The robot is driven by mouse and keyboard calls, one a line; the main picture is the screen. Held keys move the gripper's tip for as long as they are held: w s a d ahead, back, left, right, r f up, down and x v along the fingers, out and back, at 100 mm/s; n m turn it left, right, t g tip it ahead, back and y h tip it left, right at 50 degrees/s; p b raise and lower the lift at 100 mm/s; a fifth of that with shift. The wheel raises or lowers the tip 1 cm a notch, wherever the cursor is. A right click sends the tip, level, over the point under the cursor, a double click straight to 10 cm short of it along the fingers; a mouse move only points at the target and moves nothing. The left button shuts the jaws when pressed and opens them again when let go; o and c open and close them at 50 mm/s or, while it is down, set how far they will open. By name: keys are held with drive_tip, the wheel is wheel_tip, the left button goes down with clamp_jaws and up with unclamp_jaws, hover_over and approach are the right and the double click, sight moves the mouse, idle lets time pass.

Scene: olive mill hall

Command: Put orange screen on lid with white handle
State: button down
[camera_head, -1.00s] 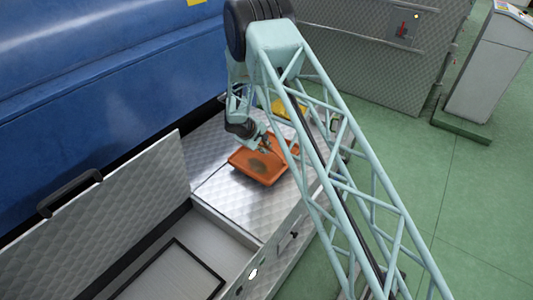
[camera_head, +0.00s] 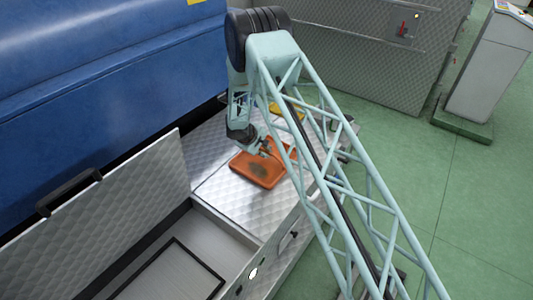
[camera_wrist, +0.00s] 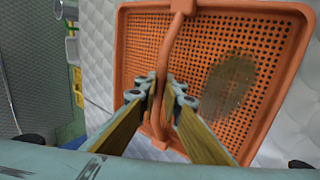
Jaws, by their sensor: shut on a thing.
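The orange screen (camera_head: 258,170) is a shallow perforated tray with a dark round stain and an arched bar handle. It also shows in the wrist view (camera_wrist: 198,55). My gripper (camera_wrist: 163,95) is shut on the bar handle, and in the head view my gripper (camera_head: 264,148) is over the screen's back part. The screen is over a closed quilted metal lid (camera_head: 225,205); I cannot tell whether it touches it. No white handle is clearly visible; my arm and the screen hide part of the lid.
A raised lid with a black handle (camera_head: 70,193) stands at left beside an open bin (camera_head: 150,262). A blue machine (camera_head: 110,80) is behind. A yellow object (camera_head: 287,110) lies behind my arm. Green floor (camera_head: 450,200) is open at right.

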idle(0.5)
drive_tip(key=c, duration=2.8)
unclamp_jaws()
drive_tip(key=shift+r, duration=0.1)
drive_tip(key=shift+a+r, duration=0.1)
drive_tip(key=shift+r, duration=0.15)
drive_tip(key=shift+p+v, duration=0.45)
drive_tip(key=shift+v, duration=5.25)
drive_tip(key=shift+s, duration=0.15)
